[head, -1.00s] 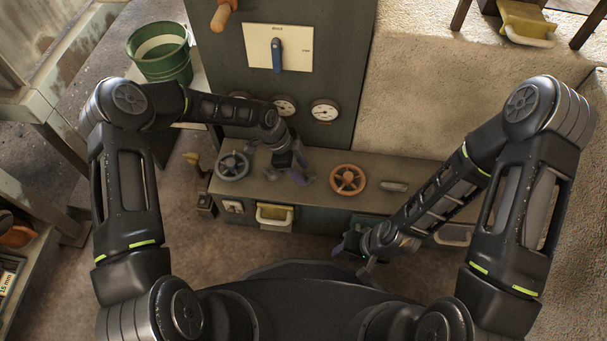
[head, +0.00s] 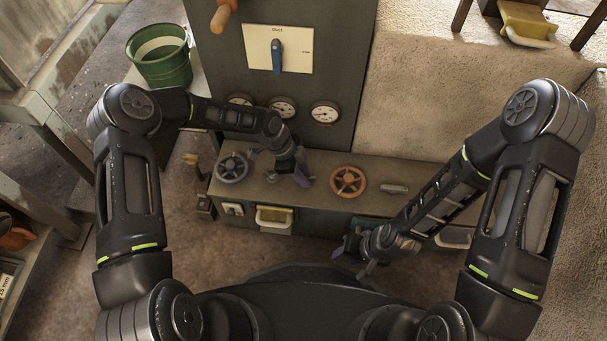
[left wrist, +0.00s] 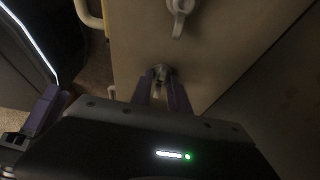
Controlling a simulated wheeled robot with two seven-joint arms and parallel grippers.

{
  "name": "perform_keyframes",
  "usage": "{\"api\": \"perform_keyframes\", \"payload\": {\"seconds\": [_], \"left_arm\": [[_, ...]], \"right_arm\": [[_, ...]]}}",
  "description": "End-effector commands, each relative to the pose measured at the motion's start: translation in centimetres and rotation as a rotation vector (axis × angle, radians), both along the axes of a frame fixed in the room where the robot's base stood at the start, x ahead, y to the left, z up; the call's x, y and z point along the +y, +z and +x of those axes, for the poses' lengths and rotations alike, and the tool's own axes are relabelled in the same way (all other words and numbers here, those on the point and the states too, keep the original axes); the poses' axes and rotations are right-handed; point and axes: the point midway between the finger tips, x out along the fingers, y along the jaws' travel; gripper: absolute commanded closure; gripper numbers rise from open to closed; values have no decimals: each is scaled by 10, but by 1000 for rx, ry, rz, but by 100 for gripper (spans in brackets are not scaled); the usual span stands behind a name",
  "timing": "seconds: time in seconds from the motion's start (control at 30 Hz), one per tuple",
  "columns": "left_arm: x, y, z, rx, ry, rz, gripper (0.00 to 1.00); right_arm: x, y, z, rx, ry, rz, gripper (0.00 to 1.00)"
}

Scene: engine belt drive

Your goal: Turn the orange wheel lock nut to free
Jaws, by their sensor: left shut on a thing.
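The orange wheel (head: 348,182) lies on the bench top in the head view. My left gripper (head: 290,178) is low over the bench, between the grey wheel (head: 232,167) and the orange one. In the left wrist view my left gripper (left wrist: 163,88) is shut on a small metal piece (left wrist: 162,71), which I take as the orange wheel lock nut; its shape is mostly hidden by the fingers. A second grey winged handle (left wrist: 180,8) shows at the top of that view. My right gripper (head: 355,262) hangs in front of the bench with its fingers apart, empty.
The bench (head: 325,165) stands against a panel with a blue lever (head: 277,55) and gauges (head: 325,112). A grey handle (head: 394,190) lies right of the orange wheel. A green bucket (head: 160,55) is at the back left. The floor in front is clear.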

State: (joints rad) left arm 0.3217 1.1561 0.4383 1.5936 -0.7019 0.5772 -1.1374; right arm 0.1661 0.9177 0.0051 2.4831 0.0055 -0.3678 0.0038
Motion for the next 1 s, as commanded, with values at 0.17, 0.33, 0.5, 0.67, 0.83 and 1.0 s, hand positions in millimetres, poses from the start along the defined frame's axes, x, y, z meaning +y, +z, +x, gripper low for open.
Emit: {"api": "perform_keyframes", "payload": {"seconds": [0.17, 0.33, 0.5, 0.67, 0.83, 1.0], "left_arm": [[0, 0, 0, -1, 0, 0, 100], [0, 0, 0, 0, 2, 0, 100], [0, 0, 0, -2, 22, 1, 100], [0, 0, -1, -1, 70, 1, 100], [0, 0, -1, -1, 165, 3, 100], [-1, 0, -3, -3, 297, 2, 100]], "right_arm": [[0, 0, 0, 0, 0, 0, 63], [0, 0, 0, 0, 0, 0, 63], [0, 0, 0, 0, 0, 0, 63], [0, 0, 0, 0, 0, 0, 63], [0, 0, 0, 0, 0, 0, 63], [0, -1, 0, 0, 0, 0, 63]]}}
